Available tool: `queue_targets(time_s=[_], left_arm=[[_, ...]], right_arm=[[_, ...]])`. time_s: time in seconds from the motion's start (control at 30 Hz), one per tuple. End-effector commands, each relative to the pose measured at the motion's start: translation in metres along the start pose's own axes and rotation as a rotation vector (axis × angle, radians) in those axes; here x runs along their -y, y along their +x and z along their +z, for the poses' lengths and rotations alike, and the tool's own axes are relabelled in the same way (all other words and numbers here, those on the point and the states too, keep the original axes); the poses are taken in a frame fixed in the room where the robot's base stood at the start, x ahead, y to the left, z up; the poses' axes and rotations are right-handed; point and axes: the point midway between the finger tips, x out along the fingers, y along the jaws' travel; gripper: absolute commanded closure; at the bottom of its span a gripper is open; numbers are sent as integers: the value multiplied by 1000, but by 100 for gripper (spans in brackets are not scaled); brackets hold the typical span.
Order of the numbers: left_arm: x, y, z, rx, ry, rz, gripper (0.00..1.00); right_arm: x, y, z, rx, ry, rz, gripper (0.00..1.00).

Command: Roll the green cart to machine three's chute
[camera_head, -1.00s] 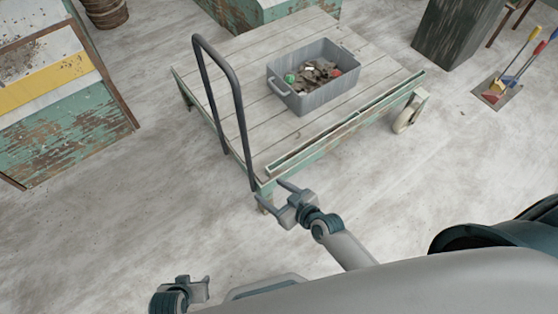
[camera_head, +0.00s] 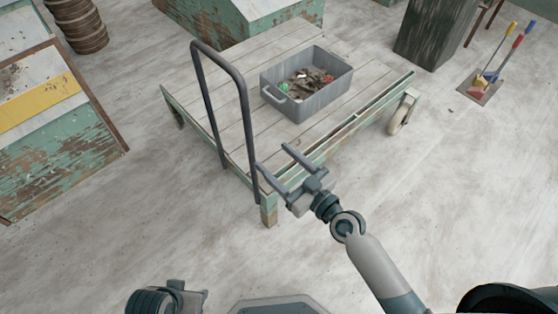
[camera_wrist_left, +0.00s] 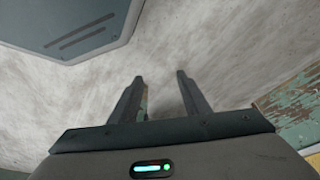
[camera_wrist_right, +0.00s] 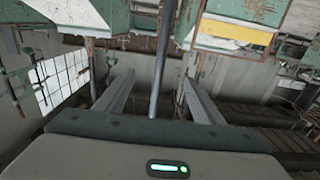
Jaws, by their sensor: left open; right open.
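The green cart (camera_head: 300,165) stands on the floor in the head view, with a worn plank deck, green edges and a dark hoop handle (camera_head: 238,100) at its left end. A grey bin (camera_head: 308,103) of clay trimmings sits on its deck. My right gripper (camera_head: 272,158) is open at the handle's near post. In the right wrist view the post (camera_wrist_right: 162,60) shows between the open fingers (camera_wrist_right: 158,78), which are not closed on it. My left gripper (camera_head: 205,296) is low in the head view; its open, empty fingers (camera_wrist_left: 160,78) show over bare floor. I cannot identify machine three's chute.
A peeling green and white cabinet with a yellow band (camera_head: 45,105) stands at left. A green box (camera_head: 240,18) stands behind the cart. A dark bin (camera_head: 432,30) and upright tools (camera_head: 495,65) are at upper right.

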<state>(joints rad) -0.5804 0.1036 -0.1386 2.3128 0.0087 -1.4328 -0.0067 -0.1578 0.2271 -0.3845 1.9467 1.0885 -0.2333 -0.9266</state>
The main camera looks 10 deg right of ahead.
Motion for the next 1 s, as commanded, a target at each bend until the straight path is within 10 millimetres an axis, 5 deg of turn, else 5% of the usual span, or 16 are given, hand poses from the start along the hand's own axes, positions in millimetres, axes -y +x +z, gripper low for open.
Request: queue_targets(time_s=[0.37, 1.0], left_arm=[[2, -1, 2, 14, -1, -5, 57], [7, 7, 9, 49, -4, -16, 57]], right_arm=[[0, 16, 0, 0, 1, 1, 38], [0, 91, 1, 0, 0, -1, 38]])
